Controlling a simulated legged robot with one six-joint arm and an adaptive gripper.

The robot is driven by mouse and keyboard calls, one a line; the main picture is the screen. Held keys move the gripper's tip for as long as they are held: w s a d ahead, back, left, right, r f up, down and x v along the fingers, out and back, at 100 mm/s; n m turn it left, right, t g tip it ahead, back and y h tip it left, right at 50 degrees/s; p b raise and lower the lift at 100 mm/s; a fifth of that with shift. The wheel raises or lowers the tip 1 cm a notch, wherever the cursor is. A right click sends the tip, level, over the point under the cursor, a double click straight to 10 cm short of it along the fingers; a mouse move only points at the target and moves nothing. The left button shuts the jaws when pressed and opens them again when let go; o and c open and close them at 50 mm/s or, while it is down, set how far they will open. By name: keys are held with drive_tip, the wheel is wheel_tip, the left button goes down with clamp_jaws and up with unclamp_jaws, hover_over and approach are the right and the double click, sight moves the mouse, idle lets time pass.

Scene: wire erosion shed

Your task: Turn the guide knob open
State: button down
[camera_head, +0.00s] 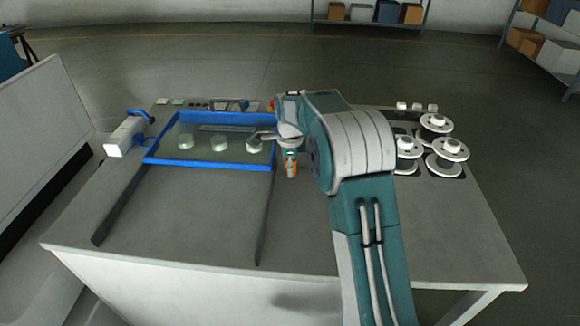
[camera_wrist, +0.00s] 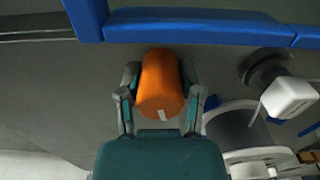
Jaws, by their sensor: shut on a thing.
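The guide knob is an orange cylinder (camera_head: 291,168) just right of the blue-rimmed tray's near right corner. In the wrist view the orange knob (camera_wrist: 160,80) fills the space between the two fingers, with a small white mark on its near end. My gripper (camera_head: 290,156) is shut on the knob, one finger on each side in the wrist view (camera_wrist: 159,98). My arm hides part of the table behind it. The knob's mount cannot be made out.
A blue-rimmed tray (camera_head: 210,167) holding several pale round pieces lies left of my gripper. White spools (camera_head: 446,157) stand to the right, beyond my arm. A white box (camera_head: 124,137) with a blue cable sits far left. The table's front (camera_head: 190,240) is mostly clear.

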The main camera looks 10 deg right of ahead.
drive_tip(key=shift+m, duration=1.2)
drive_tip(key=shift+c, duration=1.3)
unclamp_jaws()
drive_tip(key=shift+w+f, duration=0.1)
wheel_tip(320, 180, up, 12)
drive_tip(key=shift+a, duration=0.1)
